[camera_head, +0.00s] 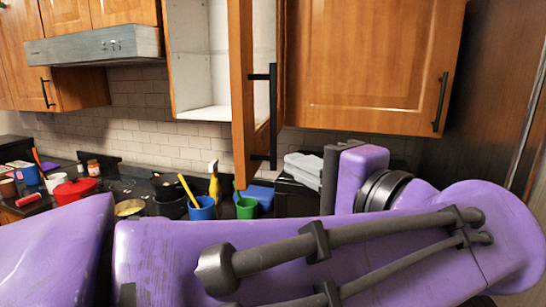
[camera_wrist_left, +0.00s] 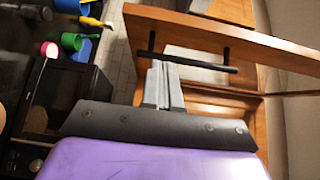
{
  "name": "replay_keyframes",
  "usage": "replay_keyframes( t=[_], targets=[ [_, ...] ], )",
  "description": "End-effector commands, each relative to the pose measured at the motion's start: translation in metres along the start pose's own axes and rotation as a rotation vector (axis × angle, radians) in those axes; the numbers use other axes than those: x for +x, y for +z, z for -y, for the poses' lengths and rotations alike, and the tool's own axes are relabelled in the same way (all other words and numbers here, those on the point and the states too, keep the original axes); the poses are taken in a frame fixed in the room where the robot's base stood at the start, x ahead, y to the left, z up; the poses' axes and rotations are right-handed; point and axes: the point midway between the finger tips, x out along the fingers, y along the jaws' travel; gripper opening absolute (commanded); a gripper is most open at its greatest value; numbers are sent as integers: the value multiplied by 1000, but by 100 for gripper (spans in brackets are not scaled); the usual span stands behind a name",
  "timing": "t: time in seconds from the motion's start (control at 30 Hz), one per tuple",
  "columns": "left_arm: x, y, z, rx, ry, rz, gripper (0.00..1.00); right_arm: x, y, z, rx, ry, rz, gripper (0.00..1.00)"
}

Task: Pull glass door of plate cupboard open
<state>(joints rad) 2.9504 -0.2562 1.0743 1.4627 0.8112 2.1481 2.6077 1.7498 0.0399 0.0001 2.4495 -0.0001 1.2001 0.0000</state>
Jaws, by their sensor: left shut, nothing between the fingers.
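The cupboard door (camera_head: 241,90) stands open, seen nearly edge-on in the head view, with the white cupboard interior (camera_head: 203,60) showing to its left. Its long black upright handle (camera_head: 273,115) faces right. My left gripper (camera_head: 298,166) is shut and empty, just below and right of the handle's lower end. In the left wrist view, the shut grey fingertips (camera_wrist_left: 160,65) are close to the black handle (camera_wrist_left: 190,61); I cannot tell if they touch it. The wooden door frame (camera_wrist_left: 215,32) lies beyond. I cannot clearly make out the glass. My right gripper is out of view.
A closed wooden cupboard (camera_head: 365,65) is on the right and a range hood (camera_head: 95,45) on the left.

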Motion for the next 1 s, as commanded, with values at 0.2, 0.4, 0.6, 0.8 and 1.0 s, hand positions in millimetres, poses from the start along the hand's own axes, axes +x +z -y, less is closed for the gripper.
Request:
replay_keyframes(
  t=[0.2, 0.4, 0.6, 0.8, 1.0],
  targets=[
    [40, 12, 6, 3, 0, 1, 0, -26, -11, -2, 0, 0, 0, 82],
    [55, 26, 4, 2, -1, 0, 0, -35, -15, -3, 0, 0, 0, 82],
    [57, 28, 1, 2, -1, 0, 0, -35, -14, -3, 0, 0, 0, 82],
    [57, 28, -1, 2, 0, -3, 0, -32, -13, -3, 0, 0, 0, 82],
    [60, 11, -16, 5, 20, -83, 0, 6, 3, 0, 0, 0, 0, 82]
  ],
)
